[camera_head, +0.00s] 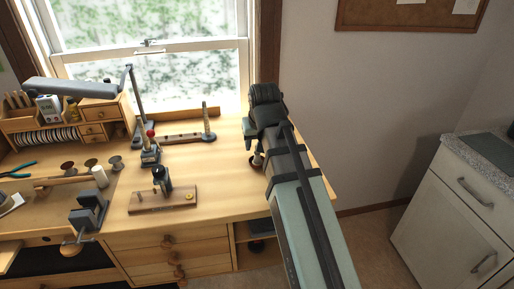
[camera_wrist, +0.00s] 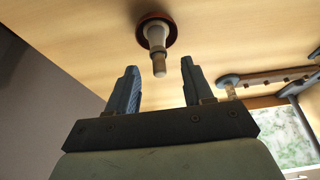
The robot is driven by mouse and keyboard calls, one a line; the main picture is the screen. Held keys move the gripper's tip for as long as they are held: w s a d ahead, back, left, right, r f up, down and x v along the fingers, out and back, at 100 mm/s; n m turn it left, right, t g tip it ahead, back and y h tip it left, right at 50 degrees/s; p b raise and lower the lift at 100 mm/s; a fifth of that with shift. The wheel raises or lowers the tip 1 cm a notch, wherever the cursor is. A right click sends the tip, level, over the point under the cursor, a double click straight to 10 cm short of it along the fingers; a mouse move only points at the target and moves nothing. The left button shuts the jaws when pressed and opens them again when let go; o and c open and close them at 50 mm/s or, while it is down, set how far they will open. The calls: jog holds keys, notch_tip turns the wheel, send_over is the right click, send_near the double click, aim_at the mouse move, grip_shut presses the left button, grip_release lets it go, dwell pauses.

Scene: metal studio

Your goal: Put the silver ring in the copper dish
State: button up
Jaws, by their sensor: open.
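My gripper (camera_wrist: 160,80) is open and empty in the wrist view, with its two fingers apart. Just beyond the fingertips, between them in the picture, a pale tapered post (camera_wrist: 157,38) with a brown tip stands on a round reddish-brown base (camera_wrist: 143,24). No contact with the fingers shows. In the head view my arm reaches over the right part of the bench, and a small dark-and-pale object (camera_head: 257,160) shows partly behind it. I cannot make out the silver ring for certain. I cannot tell whether the reddish base is the copper dish.
The wooden workbench (camera_head: 225,195) has clear room in front of the window. A wooden board with a dark post (camera_head: 145,204) stands at its front. A long wooden rack (camera_head: 182,139) with an upright peg lies behind. A vise (camera_head: 88,213) and spools are at the left.

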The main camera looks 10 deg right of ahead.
jog(key=v, duration=0.9)
dwell(0.3)
